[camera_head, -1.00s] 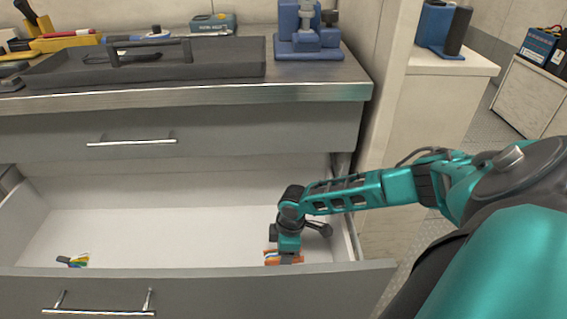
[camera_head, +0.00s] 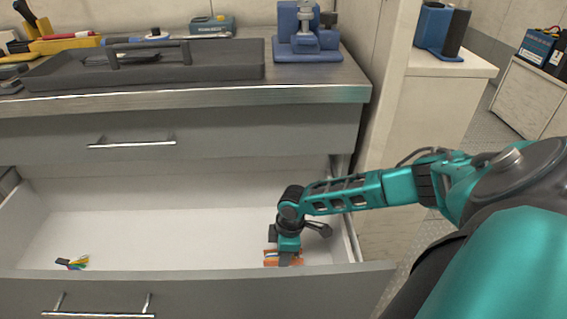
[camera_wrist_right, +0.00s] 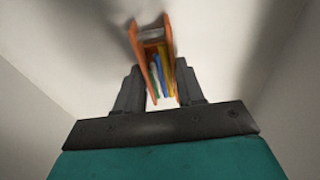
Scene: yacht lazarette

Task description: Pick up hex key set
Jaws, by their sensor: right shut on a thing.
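The hex key set (camera_wrist_right: 152,42) has an orange case with blue, yellow and green keys folded in it. It stands between the two dark fingers of my right gripper (camera_wrist_right: 160,88) in the right wrist view, which are shut on it. In the head view the right gripper (camera_head: 285,259) points down inside the open drawer, and the orange ends of the hex key set (camera_head: 269,257) show on both sides of it. The drawer's front edge partly hides them. My left gripper is not in view.
The open drawer (camera_head: 150,235) has a pale floor and grey front. A small bundle with coloured ends (camera_head: 72,263) lies at its left. The worktop above holds a black tray (camera_head: 215,65) and a blue vise (camera_head: 306,45). The drawer's middle is clear.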

